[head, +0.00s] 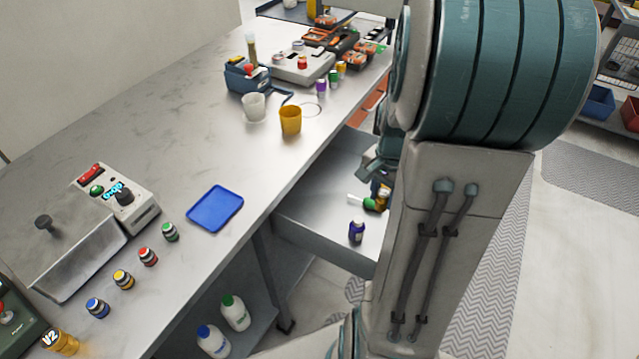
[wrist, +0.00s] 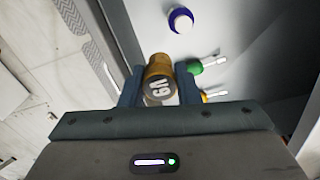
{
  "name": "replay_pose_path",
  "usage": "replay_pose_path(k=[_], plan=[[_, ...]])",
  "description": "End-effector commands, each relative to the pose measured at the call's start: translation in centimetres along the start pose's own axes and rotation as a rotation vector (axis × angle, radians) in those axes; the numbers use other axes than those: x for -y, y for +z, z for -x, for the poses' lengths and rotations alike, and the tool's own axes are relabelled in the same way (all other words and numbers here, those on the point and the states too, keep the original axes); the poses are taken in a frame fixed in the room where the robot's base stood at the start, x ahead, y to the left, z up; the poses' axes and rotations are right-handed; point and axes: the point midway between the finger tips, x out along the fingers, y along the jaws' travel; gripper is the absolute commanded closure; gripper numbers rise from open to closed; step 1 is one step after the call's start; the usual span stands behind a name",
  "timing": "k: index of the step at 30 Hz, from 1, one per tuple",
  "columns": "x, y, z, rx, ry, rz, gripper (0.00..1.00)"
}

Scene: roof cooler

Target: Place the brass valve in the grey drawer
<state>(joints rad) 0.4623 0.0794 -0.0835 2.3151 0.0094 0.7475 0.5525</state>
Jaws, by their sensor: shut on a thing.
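The brass valve (wrist: 160,72), a short brass cylinder with a dark end cap and white marking, is between the two fingers of my gripper (wrist: 158,88), which is shut on it. In the head view the valve (head: 382,189) shows below my gripper (head: 380,178), partly hidden by my arm. The grey drawer (head: 300,226) is pulled out under the worktop, and the gripper is over its right part. The drawer's wall (wrist: 122,40) runs close to the valve's left in the wrist view. I cannot tell whether the valve touches the drawer floor.
The worktop holds a blue tray (head: 215,208), a yellow cup (head: 290,119), small jars and devices. Another brass piece marked V2 (head: 60,342) stands at bottom left.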

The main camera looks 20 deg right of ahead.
Motion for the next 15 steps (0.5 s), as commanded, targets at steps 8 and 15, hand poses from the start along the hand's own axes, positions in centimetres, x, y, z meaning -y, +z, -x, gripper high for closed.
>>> replay_pose_path(k=[8, 15], plan=[[3.2, -0.5, -2.8, 0.004, 0.003, 0.001, 0.97], [8.2, -1.1, -5.7, 0.002, 0.002, 0.001, 0.97]])
